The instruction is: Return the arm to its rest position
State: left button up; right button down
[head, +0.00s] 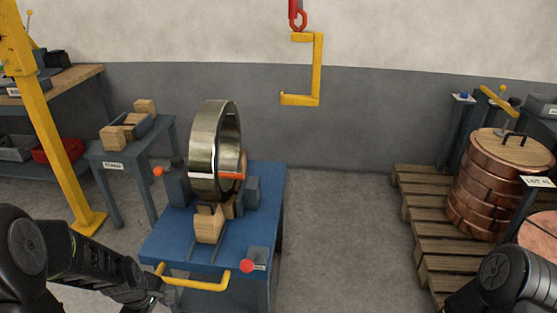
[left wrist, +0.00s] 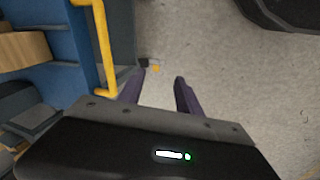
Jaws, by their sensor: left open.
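My left arm comes in from the lower left in the head view. Its gripper (head: 160,296) is low beside the front left of the blue cart (head: 165,245), near the cart's yellow handle (head: 195,283). In the left wrist view the two fingers (left wrist: 160,90) are apart with bare floor between them. They hold nothing. The yellow handle also shows there, left of the fingers (left wrist: 106,45). Part of my right arm (head: 505,278) shows at the lower right of the head view. Its gripper is out of the picture.
A metal coil ring (head: 208,150) stands upright on the cart among wooden blocks (head: 209,226). A yellow hook (head: 318,70) hangs above the open floor (head: 335,230). Copper coils (head: 485,190) sit on a pallet (head: 425,230) at right. A yellow post (head: 50,130) stands at left.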

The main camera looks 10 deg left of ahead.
pick_arm(q)
jog(key=d+f+m+h+p, duration=0.1)
jog(key=d+f+m+p, duration=0.1)
jog(key=d+m, duration=0.4)
jog(key=d+f+m+h+p, duration=0.1)
jog(key=d+f+m+p, duration=0.15)
jog(key=d+m, duration=0.45)
jog(key=s+d+m+g+h+p, duration=0.1)
jog(key=s+d+p, duration=0.5)
jog(key=s+d, duration=0.7)
jog(key=d+g+h, duration=0.1)
jog(key=d, duration=0.3)
jog(key=shift+s+f+h, duration=0.3)
jog(key=shift+f, duration=0.1)
